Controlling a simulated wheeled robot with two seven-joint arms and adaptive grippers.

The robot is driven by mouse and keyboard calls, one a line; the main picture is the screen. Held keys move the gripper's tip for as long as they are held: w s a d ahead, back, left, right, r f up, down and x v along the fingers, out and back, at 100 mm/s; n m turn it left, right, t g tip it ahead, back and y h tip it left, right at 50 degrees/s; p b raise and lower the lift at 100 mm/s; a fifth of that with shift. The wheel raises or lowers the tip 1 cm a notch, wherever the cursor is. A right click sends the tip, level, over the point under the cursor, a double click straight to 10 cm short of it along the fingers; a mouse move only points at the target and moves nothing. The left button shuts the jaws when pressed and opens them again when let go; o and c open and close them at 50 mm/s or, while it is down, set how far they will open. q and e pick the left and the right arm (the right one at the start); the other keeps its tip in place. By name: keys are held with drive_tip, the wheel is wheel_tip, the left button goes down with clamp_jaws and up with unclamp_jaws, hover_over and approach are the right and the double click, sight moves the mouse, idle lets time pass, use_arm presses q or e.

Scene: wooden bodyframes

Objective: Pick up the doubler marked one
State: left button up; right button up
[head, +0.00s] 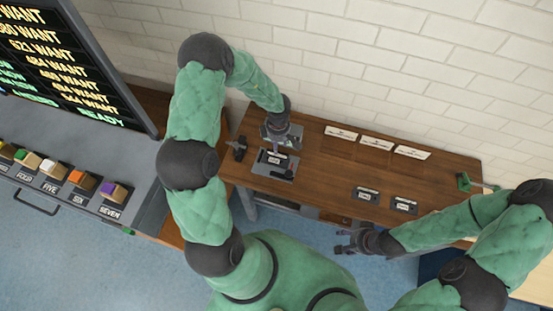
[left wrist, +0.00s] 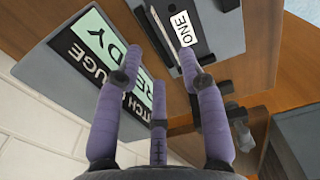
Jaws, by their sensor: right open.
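The doubler marked one is a dark plate with a white label reading ONE; in the left wrist view the plate (left wrist: 208,22) lies at the top, just beyond the fingertips. In the head view a dark labelled piece (head: 275,158) lies on a grey pad at the table's left, directly below my left gripper (head: 279,138). My left gripper also shows in the left wrist view (left wrist: 160,62), its purple fingers spread with a gap between them. Whether a fingertip touches the plate I cannot tell. My right gripper (head: 350,241) is open and empty off the table's front edge.
A sign reading READY (left wrist: 97,50) lies beside the doubler. Two dark labelled pieces (head: 366,194) (head: 404,205) lie at the wooden table's (head: 325,172) right front. White cards (head: 376,142) line its back near the brick wall. A black fixture (head: 238,148) stands at the left edge.

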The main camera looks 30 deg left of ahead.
sight(276, 159)
use_arm(q)
wheel_tip(276, 159, down, 5)
drive_tip(key=shift+s+b, duration=0.1)
drive_tip(key=shift+b, duration=0.9)
drive_tip(key=shift+r, duration=0.1)
clamp_jaws()
